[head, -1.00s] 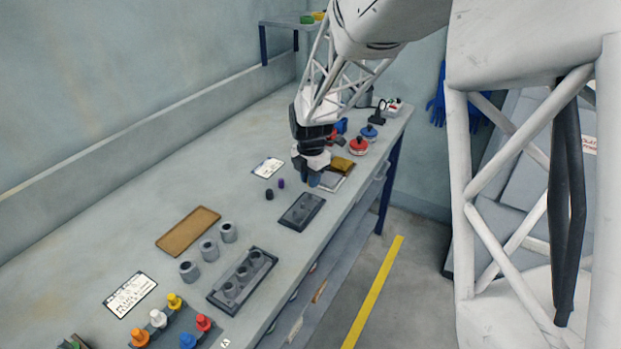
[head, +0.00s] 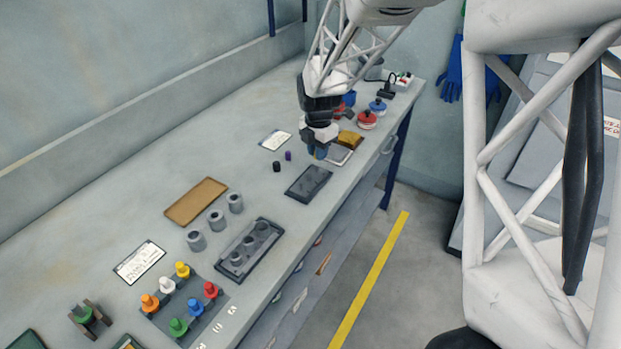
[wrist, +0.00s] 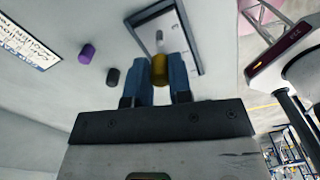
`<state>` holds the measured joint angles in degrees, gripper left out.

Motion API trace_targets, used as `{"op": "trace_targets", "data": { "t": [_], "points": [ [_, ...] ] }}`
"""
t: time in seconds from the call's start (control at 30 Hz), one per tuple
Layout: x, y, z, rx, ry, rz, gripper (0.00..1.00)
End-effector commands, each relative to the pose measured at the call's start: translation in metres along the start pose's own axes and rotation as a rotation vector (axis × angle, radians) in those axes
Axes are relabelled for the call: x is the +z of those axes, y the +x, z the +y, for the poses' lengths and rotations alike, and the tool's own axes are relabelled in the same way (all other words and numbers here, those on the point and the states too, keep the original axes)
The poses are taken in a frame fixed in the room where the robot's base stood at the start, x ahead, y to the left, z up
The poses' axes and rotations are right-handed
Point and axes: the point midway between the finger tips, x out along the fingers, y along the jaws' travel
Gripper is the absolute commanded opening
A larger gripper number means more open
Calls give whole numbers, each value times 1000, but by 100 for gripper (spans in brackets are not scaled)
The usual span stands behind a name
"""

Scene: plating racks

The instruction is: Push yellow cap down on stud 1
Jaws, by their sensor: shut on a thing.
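My gripper (wrist: 162,75) is shut on a yellow cap (wrist: 160,70), held between its two blue fingers in the wrist view. A small light-grey peg (wrist: 159,39) shows just beyond the cap, against the dark-rimmed rack (wrist: 202,60). I cannot tell whether the cap touches the peg. In the head view my gripper (head: 318,152) is low over the bench, just behind the dark rack (head: 318,172). The cap is mostly hidden there by the fingers. Stud numbers are not readable.
A purple cap (wrist: 87,53) and a dark cap (wrist: 112,77) stand left of the gripper. A second rack (head: 263,223), grey cylinders (head: 216,220) and a brown tray (head: 197,201) are nearer.

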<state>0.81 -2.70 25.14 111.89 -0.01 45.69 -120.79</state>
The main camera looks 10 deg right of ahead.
Motion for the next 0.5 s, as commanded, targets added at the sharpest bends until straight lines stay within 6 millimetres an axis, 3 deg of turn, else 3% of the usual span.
{"op": "trace_targets", "data": {
  "t": [0.17,0.5],
  "points": [
    [-10,-5,-2,1,7,0,0],
    [-56,-28,-13,1,44,0,0]
  ]
}}
